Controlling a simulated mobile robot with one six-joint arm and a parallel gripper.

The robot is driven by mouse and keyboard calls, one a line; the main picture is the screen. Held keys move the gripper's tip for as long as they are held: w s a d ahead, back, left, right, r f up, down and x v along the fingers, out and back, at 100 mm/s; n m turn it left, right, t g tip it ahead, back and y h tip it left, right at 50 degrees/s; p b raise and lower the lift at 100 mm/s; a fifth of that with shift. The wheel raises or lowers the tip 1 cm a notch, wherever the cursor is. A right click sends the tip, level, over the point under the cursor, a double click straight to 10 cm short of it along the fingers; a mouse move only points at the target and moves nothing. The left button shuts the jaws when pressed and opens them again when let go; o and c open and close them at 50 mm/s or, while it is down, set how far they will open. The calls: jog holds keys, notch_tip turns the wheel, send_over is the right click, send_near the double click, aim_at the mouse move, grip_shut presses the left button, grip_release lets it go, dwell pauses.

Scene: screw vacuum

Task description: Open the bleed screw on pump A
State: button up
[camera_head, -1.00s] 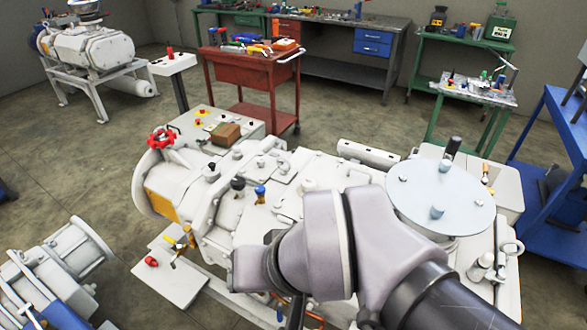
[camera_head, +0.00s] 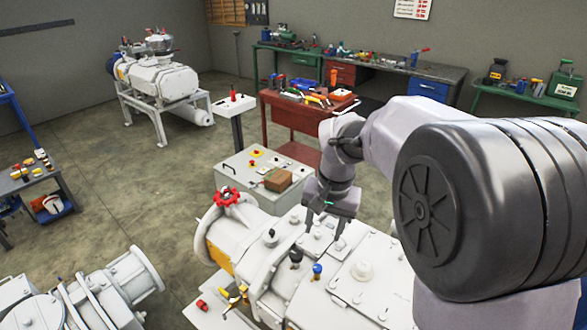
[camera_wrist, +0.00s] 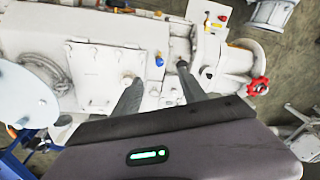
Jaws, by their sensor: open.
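A large white pump (camera_head: 360,272) fills the lower middle of the head view. On its top stand a black-topped knob (camera_head: 296,257), a blue-topped fitting (camera_head: 317,270) and several grey bolts. A red handwheel (camera_head: 227,197) is at its far left end; it also shows in the wrist view (camera_wrist: 258,87). No label shows which pump is A, and I cannot tell which fitting is the bleed screw. My gripper (camera_head: 323,232) is open and empty, pointing down above the pump's far side, beyond the blue-topped fitting. In the wrist view my gripper (camera_wrist: 159,76) has its fingers spread above the pump top.
A control box (camera_head: 262,177) with a brown block (camera_head: 279,180) is behind the pump. A red tool cart (camera_head: 296,115) stands farther back. Another white machine (camera_head: 105,287) is at lower left. A second pump (camera_head: 165,80) stands at back left. Floor is clear between them.

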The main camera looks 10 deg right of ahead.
jog(key=g+p, duration=0.2)
jog(key=p, duration=0.2)
send_over(318, 268)
notch_tip(318, 268, down, 4)
jog(key=shift+h, duration=0.3)
notch_tip(318, 268, down, 18)
jog(key=b, duration=0.3)
jog(key=shift+b, duration=0.3)
grip_shut()
